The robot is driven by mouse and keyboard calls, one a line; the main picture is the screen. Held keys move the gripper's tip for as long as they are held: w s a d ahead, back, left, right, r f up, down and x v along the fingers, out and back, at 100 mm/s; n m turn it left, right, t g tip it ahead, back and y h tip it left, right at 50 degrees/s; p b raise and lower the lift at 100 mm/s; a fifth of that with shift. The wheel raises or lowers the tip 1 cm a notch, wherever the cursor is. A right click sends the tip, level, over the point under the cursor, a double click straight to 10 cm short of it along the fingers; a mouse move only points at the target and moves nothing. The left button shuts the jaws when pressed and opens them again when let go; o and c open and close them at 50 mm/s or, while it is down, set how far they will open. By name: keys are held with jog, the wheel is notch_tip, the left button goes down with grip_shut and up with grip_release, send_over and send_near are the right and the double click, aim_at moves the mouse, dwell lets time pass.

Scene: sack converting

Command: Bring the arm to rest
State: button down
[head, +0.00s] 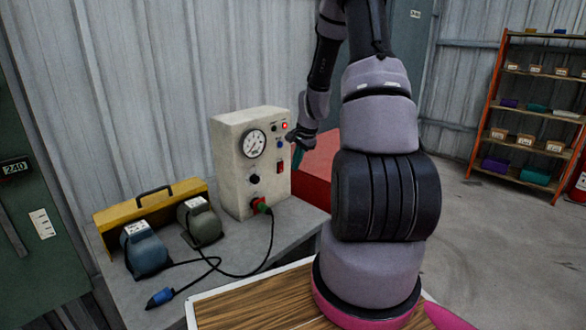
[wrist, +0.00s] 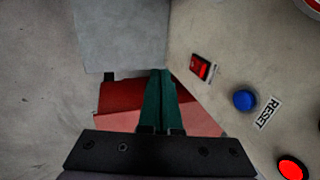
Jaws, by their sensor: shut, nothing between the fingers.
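My arm rises at the centre right of the head view and bends over toward the control box. My gripper (head: 298,156) hangs just right of the box, its green fingers pointing down. In the wrist view the two green fingers of my gripper (wrist: 161,78) lie together, shut and empty. The cream control box (head: 230,170) has a round gauge (head: 253,143), a lit red light, knobs and a red switch (head: 280,167). The wrist view shows the red switch (wrist: 200,66) and a blue RESET button (wrist: 244,100) to the right of the fingers. I see no contact with the box.
A grey bench (head: 190,292) carries the box, a yellow tray (head: 150,208), two motor-like units and a cable with a blue plug (head: 160,297). A red block (head: 318,170) sits behind my gripper. An orange shelf (head: 490,100) stands far right; the floor before it is clear.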

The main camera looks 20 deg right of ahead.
jog(key=s+a+r+n+t, duration=0.1)
jog(key=s+a+r+n, duration=0.2)
jog(key=r, duration=0.5)
jog(key=s+a+r, duration=0.3)
jog(key=s+r, duration=0.2)
jog(key=r, duration=0.3)
jog(key=s+a+r+n+t, duration=0.15)
jog(key=s+a+r, duration=0.25)
jog(key=r, duration=0.4)
jog(key=s+a+r+n, duration=0.2)
jog(key=s+a+r, duration=0.1)
jog(key=s, duration=0.4)
jog(key=s+a+r+n+t, duration=0.1)
jog(key=s+a+r+n, duration=0.2)
jog(key=s+r, duration=0.2)
jog(key=s, duration=0.3)
jog(key=shift+s+a+r+y, duration=0.2)
jog(key=shift+r+y, duration=0.2)
